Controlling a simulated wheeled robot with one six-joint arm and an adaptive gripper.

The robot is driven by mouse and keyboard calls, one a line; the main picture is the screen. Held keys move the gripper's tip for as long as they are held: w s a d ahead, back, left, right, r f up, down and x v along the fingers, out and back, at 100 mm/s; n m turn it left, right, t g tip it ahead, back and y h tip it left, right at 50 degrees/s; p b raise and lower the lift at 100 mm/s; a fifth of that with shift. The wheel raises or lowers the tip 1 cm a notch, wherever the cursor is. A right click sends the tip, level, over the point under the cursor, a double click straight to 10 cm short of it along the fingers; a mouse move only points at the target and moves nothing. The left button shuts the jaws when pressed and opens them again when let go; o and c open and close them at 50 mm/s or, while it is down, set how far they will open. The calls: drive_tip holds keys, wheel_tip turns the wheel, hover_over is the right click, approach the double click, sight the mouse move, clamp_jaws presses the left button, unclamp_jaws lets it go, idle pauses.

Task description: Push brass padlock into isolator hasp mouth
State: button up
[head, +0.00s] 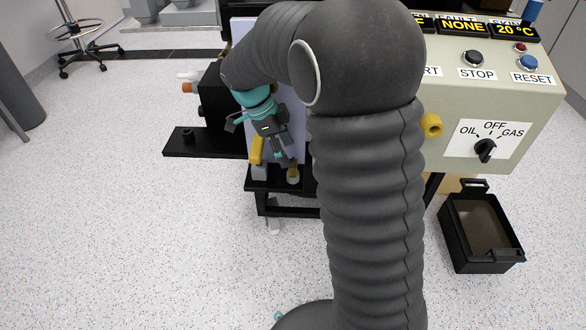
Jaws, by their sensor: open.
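My gripper (283,158) points down in front of a pale upright panel, left of my large dark arm. Its jaws are open. A small brass-coloured piece (293,175) shows just below the fingertips, near the black ledge; it may be the brass padlock, but it is too small to be sure. I cannot tell whether the fingers touch it. The isolator hasp and its mouth cannot be made out; my gripper and arm cover much of this area.
A yellow lever (256,151) stands close left of my gripper. The black ledge (262,184) lies below. At right are a control box (548,95) with a selector knob (485,150) and a black open bin (482,235) on the floor.

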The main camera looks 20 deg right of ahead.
sight(293, 164)
drive_tip(key=shift+b+x, duration=0.3)
drive_tip(key=shift+x, duration=2.5)
drive_tip(key=c, duration=1.3)
